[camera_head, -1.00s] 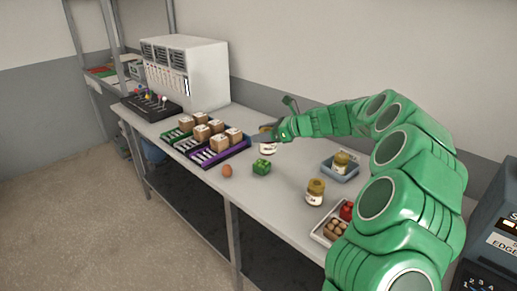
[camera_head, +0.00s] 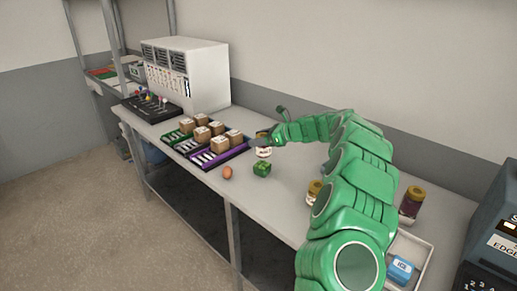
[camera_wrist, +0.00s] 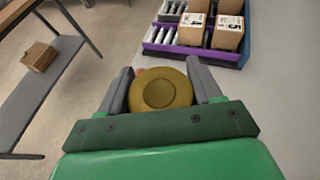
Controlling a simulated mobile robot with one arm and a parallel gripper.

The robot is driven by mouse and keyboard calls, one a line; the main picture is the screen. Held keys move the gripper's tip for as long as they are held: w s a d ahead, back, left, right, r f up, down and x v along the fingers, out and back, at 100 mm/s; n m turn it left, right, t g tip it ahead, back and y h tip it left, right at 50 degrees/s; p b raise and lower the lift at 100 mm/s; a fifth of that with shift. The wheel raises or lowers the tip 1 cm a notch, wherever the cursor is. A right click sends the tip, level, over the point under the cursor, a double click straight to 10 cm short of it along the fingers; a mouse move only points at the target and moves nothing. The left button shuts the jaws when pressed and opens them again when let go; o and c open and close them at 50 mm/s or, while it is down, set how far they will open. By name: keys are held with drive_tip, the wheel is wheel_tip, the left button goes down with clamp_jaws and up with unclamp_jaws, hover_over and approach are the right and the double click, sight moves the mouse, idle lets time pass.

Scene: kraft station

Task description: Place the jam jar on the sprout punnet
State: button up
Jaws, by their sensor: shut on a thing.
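A jam jar with a gold lid and pale label (camera_head: 263,152) is in my gripper (camera_head: 264,139), upright as far as I can tell. In the wrist view its round gold lid (camera_wrist: 160,90) sits between the two grey fingers of my gripper (camera_wrist: 163,88), which are shut on it. The green block-like thing on the table, which I take for the sprout punnet (camera_head: 262,169), is just in front of and below the jar in the head view. I cannot tell the gap between them. The punnet is not seen in the wrist view.
A brown egg (camera_head: 227,172) lies left of the punnet. Crates with brown boxes (camera_head: 220,144) stand further left. Another gold-lidded jar (camera_head: 313,191) is partly behind my arm. A dark jar (camera_head: 411,204) and a white tray with a blue pack (camera_head: 400,271) are at right.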

sight(259, 148)
drive_tip(key=shift+w+a+f, duration=0.15)
drive_tip(key=shift+w+f, duration=0.85)
drive_tip(key=shift+f, duration=1.75)
drive_tip(key=shift+f, duration=0.15)
drive_tip(key=o, duration=1.3)
drive_tip(key=shift+o, duration=0.2)
drive_tip(key=shift+d+r, duration=0.2)
drive_tip(key=shift+r, duration=0.05)
drive_tip(key=v, duration=1.1)
drive_tip(key=shift+s+d, duration=0.2)
